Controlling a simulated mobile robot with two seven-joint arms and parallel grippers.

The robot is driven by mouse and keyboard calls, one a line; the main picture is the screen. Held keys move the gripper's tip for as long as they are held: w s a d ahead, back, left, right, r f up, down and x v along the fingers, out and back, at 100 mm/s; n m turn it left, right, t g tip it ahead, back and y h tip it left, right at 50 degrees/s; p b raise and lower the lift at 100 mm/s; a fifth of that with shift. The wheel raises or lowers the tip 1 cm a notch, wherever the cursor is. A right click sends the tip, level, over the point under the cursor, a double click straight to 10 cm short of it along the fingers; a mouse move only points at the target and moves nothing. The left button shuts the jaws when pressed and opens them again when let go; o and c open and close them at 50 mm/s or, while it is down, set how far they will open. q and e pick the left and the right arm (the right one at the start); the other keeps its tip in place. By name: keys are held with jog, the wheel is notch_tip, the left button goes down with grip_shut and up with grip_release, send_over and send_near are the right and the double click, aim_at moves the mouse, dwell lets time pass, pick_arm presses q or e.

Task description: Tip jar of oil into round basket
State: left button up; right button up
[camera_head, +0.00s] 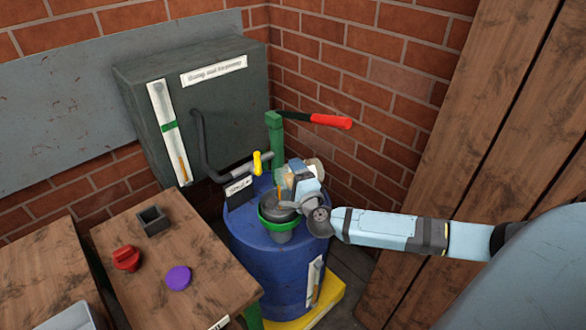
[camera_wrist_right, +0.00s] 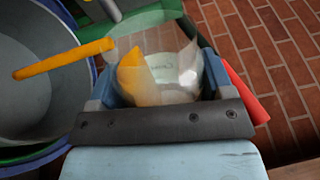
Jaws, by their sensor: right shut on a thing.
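The clear jar (camera_wrist_right: 160,75), with yellow-orange oil inside, is between the fingers of my right gripper (camera_wrist_right: 160,85) in the right wrist view. It is tipped, and a yellow-orange stream (camera_wrist_right: 65,58) reaches from its mouth out over the grey inside of a round vessel (camera_wrist_right: 35,85). In the head view my right gripper (camera_head: 303,183) is shut on the jar (camera_head: 316,166), just above the round green basket (camera_head: 275,236). The basket, with a grey bowl-like inside, sits on top of the blue barrel (camera_head: 262,262). The gripper hides part of its rim. My left gripper is not in view.
A green hand pump (camera_head: 275,140) with a red-ended lever (camera_head: 331,121) rises behind the basket. A grey cabinet (camera_head: 222,110) stands back left. The wooden table (camera_head: 215,265) holds a red knob-like piece (camera_head: 126,258), a purple disc (camera_head: 178,277) and a dark square cup (camera_head: 153,228).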

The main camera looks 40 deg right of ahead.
jog(key=shift+r+n+p, duration=0.25)
jog(key=shift+n+p, duration=0.35)
jog(key=shift+f+n+p, duration=0.15)
jog(key=shift+n+p, duration=0.4)
jog(key=shift+n, duration=0.05)
jog(key=shift+n+p, duration=0.3)
jog(key=shift+p, duration=0.1)
jog(key=n+p, duration=0.2)
jog(key=p, duration=0.1)
jog(key=shift+a+r+y, duration=0.15)
jog(key=shift+r+y, duration=0.15)
jog(key=shift+n+p, duration=0.6)
jog(key=shift+p, duration=0.15)
jog(key=shift+f, duration=0.1)
